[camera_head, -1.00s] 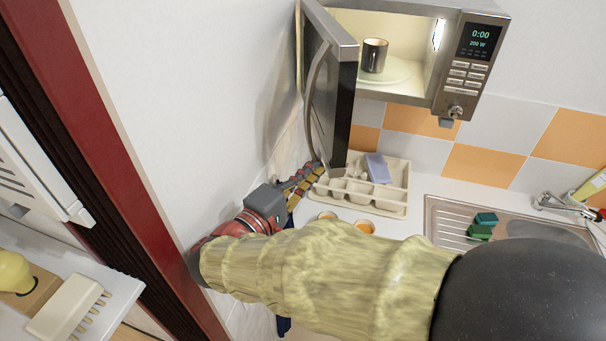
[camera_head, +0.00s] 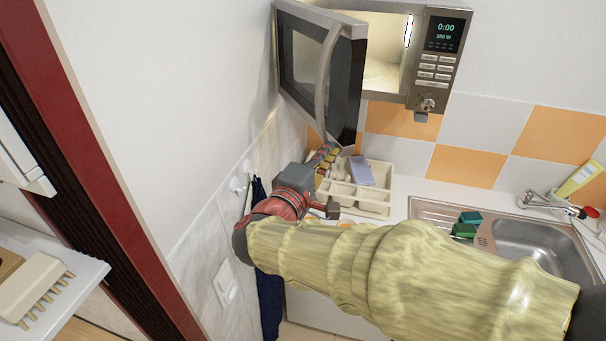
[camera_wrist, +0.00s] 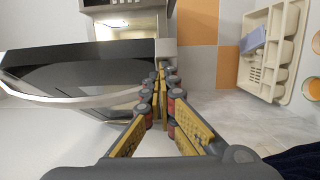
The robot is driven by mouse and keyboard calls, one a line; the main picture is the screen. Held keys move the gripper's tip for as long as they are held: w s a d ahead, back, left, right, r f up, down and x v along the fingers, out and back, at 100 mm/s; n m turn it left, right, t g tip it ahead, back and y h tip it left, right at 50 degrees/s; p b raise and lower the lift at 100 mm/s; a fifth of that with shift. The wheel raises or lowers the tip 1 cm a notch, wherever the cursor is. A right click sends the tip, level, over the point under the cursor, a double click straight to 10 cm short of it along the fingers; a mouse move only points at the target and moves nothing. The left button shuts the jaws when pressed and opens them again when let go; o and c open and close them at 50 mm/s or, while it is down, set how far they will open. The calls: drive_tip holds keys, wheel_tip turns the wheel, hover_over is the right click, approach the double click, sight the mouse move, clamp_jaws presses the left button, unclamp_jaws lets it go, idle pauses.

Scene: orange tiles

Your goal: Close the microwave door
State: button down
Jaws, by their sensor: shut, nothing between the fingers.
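The microwave (camera_head: 437,65) is mounted on the wall at the top of the head view, lit inside. Its door (camera_head: 295,62) stands partly open at the left, with a curved handle (camera_head: 325,80) on its face. A glass plate (camera_head: 380,71) shows inside; the door covers part of the interior. My gripper (camera_head: 328,153) is shut, just below the door's lower free corner. In the wrist view, the fingertips (camera_wrist: 161,72) are at the door's free edge, beside the dark door panel (camera_wrist: 75,62); I cannot tell whether they touch. The lit interior (camera_wrist: 112,22) shows beyond.
A cutlery tray (camera_head: 375,197) with a blue sponge (camera_head: 361,170) stands on the counter below the microwave. The sink (camera_head: 540,245) and tap are at the right. A wall (camera_head: 170,110) is close on the left, with a dark cloth (camera_head: 267,260) hanging from it.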

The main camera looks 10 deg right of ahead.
drive_tip(key=w+d+b, duration=0.8)
drive_tip(key=w+d, duration=0.2)
drive_tip(key=d, duration=0.3)
drive_tip(key=w+d+b, duration=0.9)
drive_tip(key=w+d, duration=0.1)
drive_tip(key=d, duration=0.3)
drive_tip(key=shift+d, duration=0.15)
drive_tip(key=shift+r, duration=0.1)
